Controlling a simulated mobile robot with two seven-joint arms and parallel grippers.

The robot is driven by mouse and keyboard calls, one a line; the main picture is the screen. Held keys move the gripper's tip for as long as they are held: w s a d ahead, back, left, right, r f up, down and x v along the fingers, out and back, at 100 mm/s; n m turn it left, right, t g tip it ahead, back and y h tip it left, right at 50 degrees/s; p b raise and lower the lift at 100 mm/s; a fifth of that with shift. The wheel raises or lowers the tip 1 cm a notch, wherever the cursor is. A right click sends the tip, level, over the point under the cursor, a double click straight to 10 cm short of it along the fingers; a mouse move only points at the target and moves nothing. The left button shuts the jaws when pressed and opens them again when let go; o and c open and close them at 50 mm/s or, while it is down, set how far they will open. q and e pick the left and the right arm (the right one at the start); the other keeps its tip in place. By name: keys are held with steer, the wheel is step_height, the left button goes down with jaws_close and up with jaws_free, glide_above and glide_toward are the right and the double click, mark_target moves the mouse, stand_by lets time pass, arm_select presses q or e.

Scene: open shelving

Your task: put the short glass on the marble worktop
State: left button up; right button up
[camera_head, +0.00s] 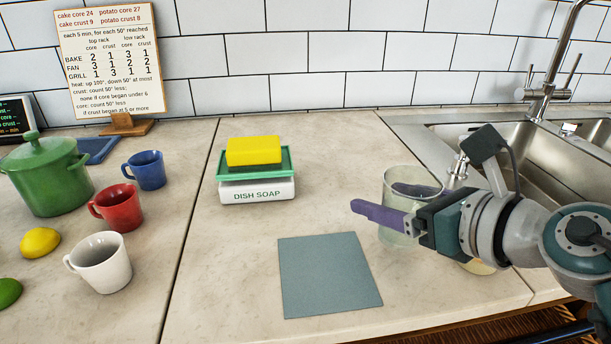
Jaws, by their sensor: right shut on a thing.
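My right gripper (388,217) comes in from the right, with a purple finger lying across the front of a clear glass (397,182). It is shut on this glass; a dark shape shows through the glass behind the finger. The glass looks upright, over the right part of the pale marble worktop (220,260). I cannot tell whether its base touches the worktop. My left gripper is not in view.
A blue-grey square mat (328,275) lies left of the gripper. A dish soap stand (257,190) with a yellow sponge (253,151) is behind it. White (101,264), red (120,209) and blue (149,170) mugs stand left. The sink (540,150) is right.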

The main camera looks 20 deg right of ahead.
step_height(320, 180, down, 3)
steer(key=shift+f+b, duration=0.15)
steer(key=shift+b, duration=0.55)
steer(key=shift+f, duration=0.1)
steer(key=shift+f, duration=0.15)
steer(key=o, duration=1.4)
steer(key=shift+o, duration=0.2)
